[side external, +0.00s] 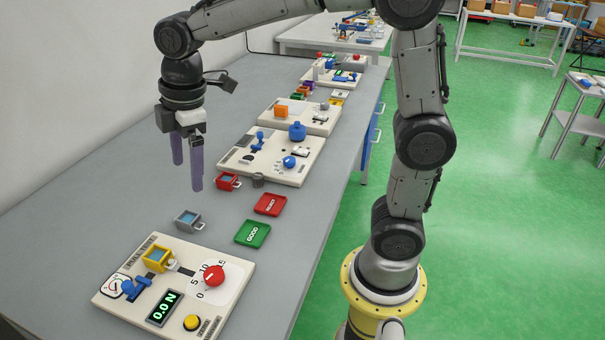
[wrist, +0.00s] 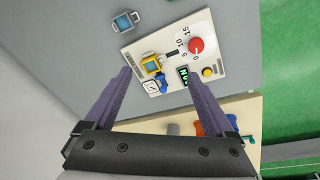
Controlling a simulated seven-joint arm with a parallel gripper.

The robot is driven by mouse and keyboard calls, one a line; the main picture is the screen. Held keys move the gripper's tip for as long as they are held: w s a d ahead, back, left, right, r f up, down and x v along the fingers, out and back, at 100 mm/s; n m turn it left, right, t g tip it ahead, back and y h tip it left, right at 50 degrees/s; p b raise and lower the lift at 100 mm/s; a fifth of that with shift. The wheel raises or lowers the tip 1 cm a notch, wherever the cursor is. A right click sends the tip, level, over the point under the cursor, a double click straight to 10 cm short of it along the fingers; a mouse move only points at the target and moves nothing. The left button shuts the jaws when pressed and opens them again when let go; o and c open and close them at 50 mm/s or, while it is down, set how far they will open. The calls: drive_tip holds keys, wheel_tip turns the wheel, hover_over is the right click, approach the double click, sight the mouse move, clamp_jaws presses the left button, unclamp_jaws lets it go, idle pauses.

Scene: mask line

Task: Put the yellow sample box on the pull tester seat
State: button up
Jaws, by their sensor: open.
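The yellow sample box (side external: 158,258), open-topped with a grey-blue inside, sits upright on the cream pull tester (side external: 228,300), at its upper left beside a slot. The seat itself cannot be made out separately under it. The box also shows in the wrist view (wrist: 151,64), between and beyond the fingertips. My gripper (side external: 188,177) is open and empty, its purple fingers pointing down, well above the table behind the tester. In the wrist view my gripper (wrist: 158,74) spreads wide, with nothing between the fingers.
The tester carries a blue clamp (side external: 136,287), red knob (side external: 214,275), yellow button (side external: 192,322) and display reading 0.0 N. A grey box (side external: 187,221), red box (side external: 228,181), green GOOD tray (side external: 252,234) and red REJECT tray (side external: 270,204) stand behind. Table left of these is clear.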

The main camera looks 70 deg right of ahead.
drive_tip(key=s+d+m+t, duration=0.1)
drive_tip(key=s+d+m, duration=0.1)
drive_tip(key=s+m, duration=0.4)
drive_tip(key=s+d+f+m+t, duration=0.1)
drive_tip(key=s+m, duration=0.4)
drive_tip(key=s, duration=0.9)
drive_tip(key=d+t, duration=0.1)
drive_tip(key=d, duration=0.1)
drive_tip(key=shift+d+f+m+t, duration=0.3)
drive_tip(key=shift+d+m, duration=0.05)
drive_tip(key=shift+m, duration=0.05)
